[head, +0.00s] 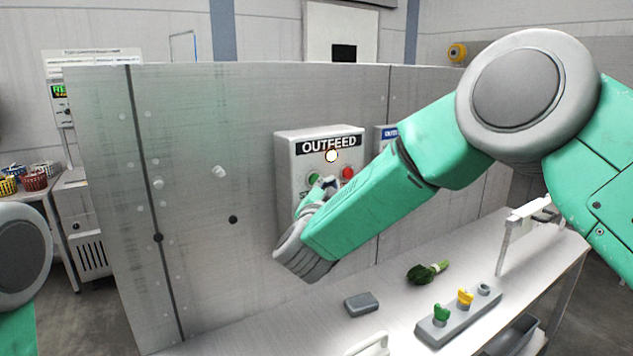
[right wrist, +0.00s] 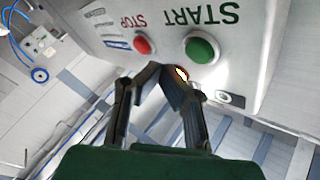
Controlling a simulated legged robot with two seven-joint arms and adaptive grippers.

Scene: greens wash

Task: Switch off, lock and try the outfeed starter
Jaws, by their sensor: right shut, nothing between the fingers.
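The outfeed starter (head: 284,170) is a grey box on the metal panel, labelled OUTFEED. The green START button (right wrist: 202,48) and red STOP button (right wrist: 144,45) appear upside down there. My right gripper (head: 326,183) is shut and empty in front of the box, near the green button (head: 313,178) and red button (head: 348,173). I cannot tell whether it touches anything. My right arm hides the lower box. My left gripper is out of view.
A grey block (head: 430,333) on the bench holds a green piece (head: 441,313), a yellow piece (head: 465,297) and a grey one (head: 484,288). A bunch of greens (head: 428,272) and a dark grey block (head: 361,304) lie nearby.

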